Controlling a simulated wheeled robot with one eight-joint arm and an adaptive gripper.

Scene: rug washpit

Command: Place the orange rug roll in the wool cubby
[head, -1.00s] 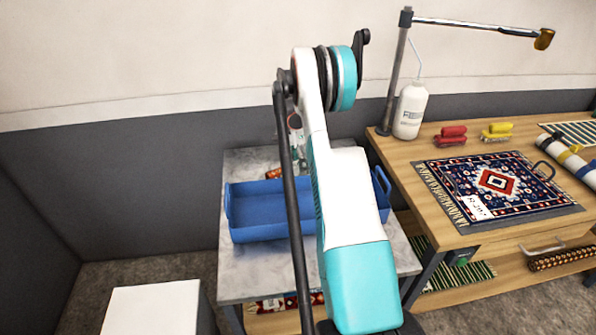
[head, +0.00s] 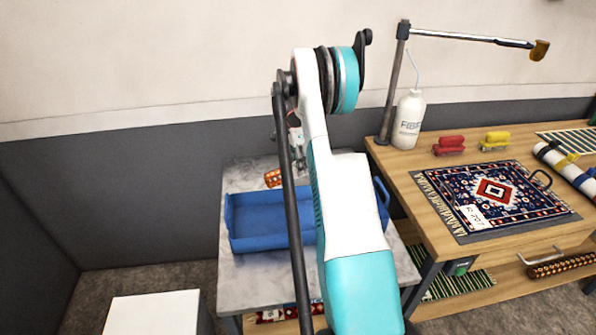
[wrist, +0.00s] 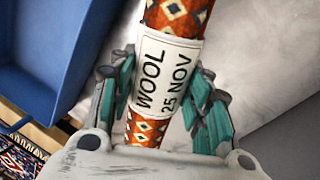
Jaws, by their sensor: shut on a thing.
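The orange rug roll (wrist: 172,20) has a diamond pattern and a white label reading "WOOL 25 NOV". In the wrist view my gripper (wrist: 160,95) has its teal-padded fingers on both sides of the roll at the label, shut on it. In the head view one end of the orange roll (head: 273,178) shows behind the blue tray, over the marble-topped table; my arm hides most of the rest. My gripper (head: 297,140) is partly visible there behind the arm. I cannot make out a wool cubby in these frames.
A blue tray (head: 262,217) sits on the marble-topped table (head: 240,275), close to the roll. A wooden bench (head: 408,175) at the right holds a patterned rug (head: 455,190), a bottle (head: 408,120) and red and yellow brushes. A white box (head: 150,312) stands at lower left.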

